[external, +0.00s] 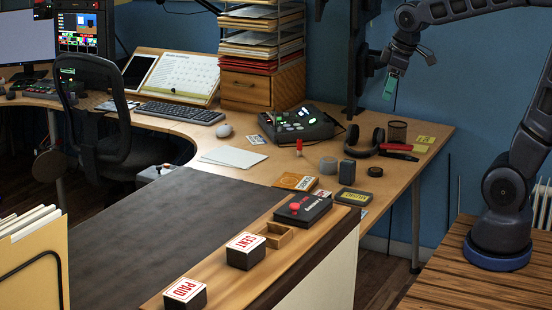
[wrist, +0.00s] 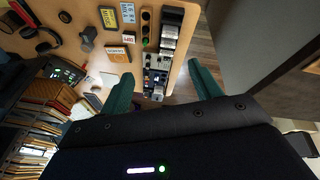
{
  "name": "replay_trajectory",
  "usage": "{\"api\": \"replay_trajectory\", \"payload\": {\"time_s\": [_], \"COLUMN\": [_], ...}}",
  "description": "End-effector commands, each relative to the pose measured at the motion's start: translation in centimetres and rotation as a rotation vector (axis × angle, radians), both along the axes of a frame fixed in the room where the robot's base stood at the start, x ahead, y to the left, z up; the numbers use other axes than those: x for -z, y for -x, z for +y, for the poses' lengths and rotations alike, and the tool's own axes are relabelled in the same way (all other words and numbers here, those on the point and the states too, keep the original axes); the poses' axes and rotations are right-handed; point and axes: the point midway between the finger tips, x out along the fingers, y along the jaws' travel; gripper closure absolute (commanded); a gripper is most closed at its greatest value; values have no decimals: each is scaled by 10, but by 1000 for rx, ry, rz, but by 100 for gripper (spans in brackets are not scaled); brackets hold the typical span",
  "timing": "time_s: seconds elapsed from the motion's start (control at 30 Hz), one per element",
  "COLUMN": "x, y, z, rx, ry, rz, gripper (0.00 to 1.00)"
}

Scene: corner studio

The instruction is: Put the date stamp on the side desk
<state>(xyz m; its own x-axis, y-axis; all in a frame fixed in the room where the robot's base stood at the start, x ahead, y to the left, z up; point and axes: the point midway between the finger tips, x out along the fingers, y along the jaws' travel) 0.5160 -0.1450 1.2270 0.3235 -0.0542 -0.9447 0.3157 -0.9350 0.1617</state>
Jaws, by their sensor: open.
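My gripper (external: 391,86) hangs in the air above the far right end of the desk, its teal fingers apart. In the wrist view the fingers of the gripper (wrist: 159,72) are spread with nothing held between them. No object is clearly readable as the date stamp. Candidates are a small red-topped upright piece (external: 299,147) on the desk and, on the front ledge, a block marked SENT (external: 245,251) and one marked PAID (external: 185,294). I cannot tell which surface is the side desk; the wooden desk (external: 425,160) holds most items.
Headphones (external: 367,143), a mesh cup (external: 397,131), a dark cylinder (external: 375,171) and an orange box (external: 295,182) crowd the desk's right end. A paper rack (external: 262,45) and a dark monitor post (external: 354,60) stand behind. A small wooden tray (external: 277,235) sits on the ledge.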

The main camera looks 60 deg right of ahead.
Motion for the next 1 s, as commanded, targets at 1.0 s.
{"api": "replay_trajectory", "payload": {"time_s": [1.0], "x": [3], "y": [137], "z": [65], "rx": [316], "ry": [-177], "rz": [-79], "gripper": [37]}}
